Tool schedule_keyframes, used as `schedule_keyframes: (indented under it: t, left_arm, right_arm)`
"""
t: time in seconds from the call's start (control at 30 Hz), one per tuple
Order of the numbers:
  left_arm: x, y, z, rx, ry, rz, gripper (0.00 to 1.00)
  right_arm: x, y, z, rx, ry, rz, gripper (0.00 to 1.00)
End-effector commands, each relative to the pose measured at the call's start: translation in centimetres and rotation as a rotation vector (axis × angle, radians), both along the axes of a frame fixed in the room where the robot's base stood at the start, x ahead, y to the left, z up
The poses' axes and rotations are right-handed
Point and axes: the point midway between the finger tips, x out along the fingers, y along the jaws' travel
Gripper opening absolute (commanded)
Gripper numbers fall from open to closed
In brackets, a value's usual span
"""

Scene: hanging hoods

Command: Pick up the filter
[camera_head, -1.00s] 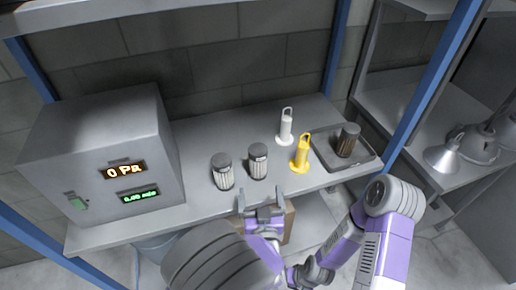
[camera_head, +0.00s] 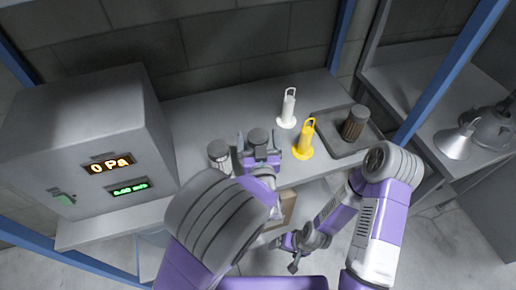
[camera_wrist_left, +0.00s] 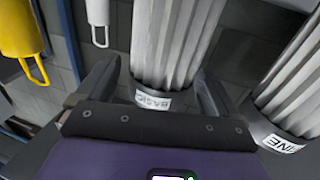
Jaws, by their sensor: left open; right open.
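A pleated filter with a dark grey cap (camera_head: 258,135) stands upright on the shelf. My left gripper (camera_head: 259,147) is open, with a finger on each side of this filter. In the left wrist view the filter (camera_wrist_left: 165,45), labelled "BASIC", stands between the open fingers. A second grey-capped filter (camera_head: 219,155) stands just left of it; it also shows in the left wrist view (camera_wrist_left: 297,88), with a label ending in "INE". A third filter, brownish (camera_head: 354,122), stands in a grey tray (camera_head: 330,148) at right. My right gripper (camera_head: 294,254) is open and empty below the shelf's front edge.
A yellow handled cylinder (camera_head: 304,142) and a white one (camera_head: 287,108) stand right of the gripped-around filter. A grey box with displays (camera_head: 95,150), one reading 0 Pa, fills the shelf's left. Blue posts (camera_head: 450,72) frame the shelf. The back middle of the shelf is clear.

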Motion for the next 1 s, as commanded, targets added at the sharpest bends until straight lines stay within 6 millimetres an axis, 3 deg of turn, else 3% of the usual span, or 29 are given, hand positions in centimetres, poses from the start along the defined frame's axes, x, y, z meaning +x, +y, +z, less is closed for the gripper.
schedule_keyframes:
  t: [0.2,0.6,0.87,1.0]
  left_arm:
    - [0.0,0.0,0.0,0.000,0.000,-0.001,0.91]
    - [0.0,0.0,0.0,0.000,0.000,-0.001,0.30]
    - [0.0,0.0,0.4,-0.002,-0.002,-0.001,0.30]
    - [0.0,0.0,2.5,-0.006,-0.005,-0.001,0.30]
  right_arm:
    - [0.0,0.0,0.0,0.000,0.000,0.000,0.90]
    - [0.0,0.0,0.0,0.000,0.000,0.000,0.90]
    - [0.0,0.0,0.2,0.000,0.000,0.000,0.90]
    - [0.0,0.0,1.0,0.000,0.000,0.000,0.90]
